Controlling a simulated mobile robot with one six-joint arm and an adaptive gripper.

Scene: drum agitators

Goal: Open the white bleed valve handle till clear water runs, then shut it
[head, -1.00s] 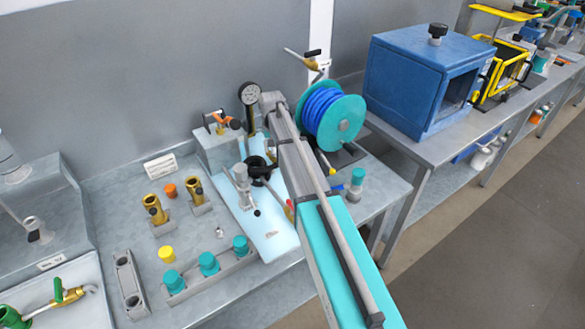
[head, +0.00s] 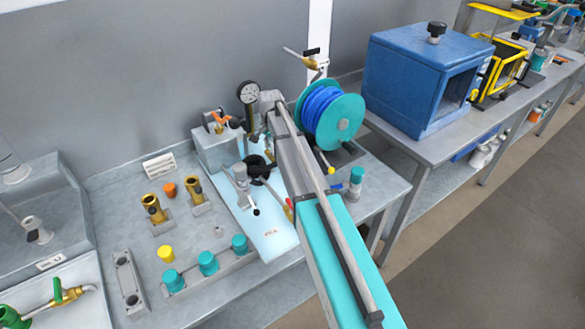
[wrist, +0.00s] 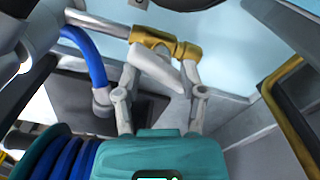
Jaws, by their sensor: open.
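In the wrist view, the white bleed valve handle (wrist: 157,68) slants down to the right below a brass valve body (wrist: 165,40) on a metal pipe. My gripper (wrist: 161,72) is open, its two fingertips on either side of the handle, with a gap visible at least on the left. I cannot tell whether the right finger touches it. In the head view my arm covers the handle and most of my gripper. No running water is visible.

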